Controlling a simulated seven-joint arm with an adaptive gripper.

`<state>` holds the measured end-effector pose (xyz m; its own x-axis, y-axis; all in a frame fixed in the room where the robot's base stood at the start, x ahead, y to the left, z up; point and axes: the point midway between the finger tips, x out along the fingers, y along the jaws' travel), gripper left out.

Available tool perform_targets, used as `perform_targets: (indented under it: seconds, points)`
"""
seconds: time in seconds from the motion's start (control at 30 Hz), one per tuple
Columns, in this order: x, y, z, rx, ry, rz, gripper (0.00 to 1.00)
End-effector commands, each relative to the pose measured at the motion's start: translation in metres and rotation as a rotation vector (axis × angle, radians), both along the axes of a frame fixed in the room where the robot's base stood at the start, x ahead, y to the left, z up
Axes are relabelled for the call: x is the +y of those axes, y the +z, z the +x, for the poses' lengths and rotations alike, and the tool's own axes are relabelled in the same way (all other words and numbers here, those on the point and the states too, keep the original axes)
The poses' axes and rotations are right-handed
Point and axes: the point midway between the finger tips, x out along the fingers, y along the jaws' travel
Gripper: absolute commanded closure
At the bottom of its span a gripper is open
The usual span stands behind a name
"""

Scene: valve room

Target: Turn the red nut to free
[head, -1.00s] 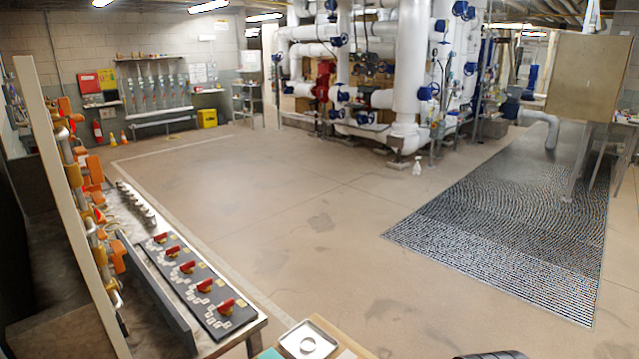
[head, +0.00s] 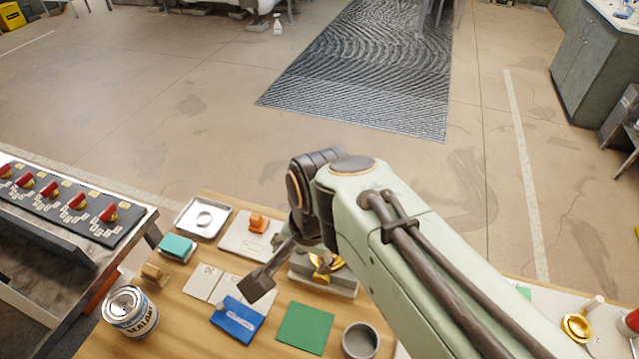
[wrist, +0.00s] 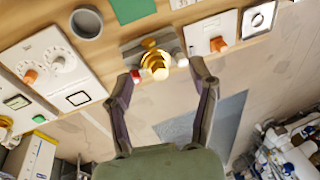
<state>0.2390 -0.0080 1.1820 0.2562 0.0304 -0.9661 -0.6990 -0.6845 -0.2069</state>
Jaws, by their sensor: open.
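A brass fitting (wrist: 154,62) sits on a grey block (wrist: 132,55) at the bench edge in the wrist view. A small red part (wrist: 136,76), which looks like the red nut, is at its left, and a pale end (wrist: 181,60) at its right. In the head view the brass fitting (head: 325,266) is partly covered by my arm; I cannot make out the red nut there. My gripper (wrist: 161,72) is open, its fingers spread either side of the fitting, the left tip close to the red part. Contact cannot be told. One dark finger shows in the head view.
The wooden bench (head: 180,345) holds a metal tray (head: 190,218), an orange-knobbed plate (head: 255,228), a blue box (head: 238,320), a green pad (head: 305,328), a grey cup (head: 360,341) and a can (head: 130,308). A red-knobbed panel (head: 60,197) stands left. Open floor lies beyond.

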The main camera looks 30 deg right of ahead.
Motion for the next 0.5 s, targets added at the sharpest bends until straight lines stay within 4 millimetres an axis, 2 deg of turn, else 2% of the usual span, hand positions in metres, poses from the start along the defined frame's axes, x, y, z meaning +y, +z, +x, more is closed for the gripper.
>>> perform_targets:
  seconds: [0.1, 0.23, 0.33, 0.4, 0.5]
  points:
    - [-0.031, -0.011, 0.043, 0.006, -0.272, 0.035, 0.42]
    - [-0.077, -0.043, 0.08, 0.045, -0.532, 0.056, 0.42]
    - [-0.111, -0.077, 0.089, 0.11, -0.641, 0.054, 0.42]
    - [-0.127, -0.099, 0.085, 0.167, -0.687, 0.057, 0.42]
    - [-0.139, -0.123, 0.074, 0.235, -0.729, 0.063, 0.42]
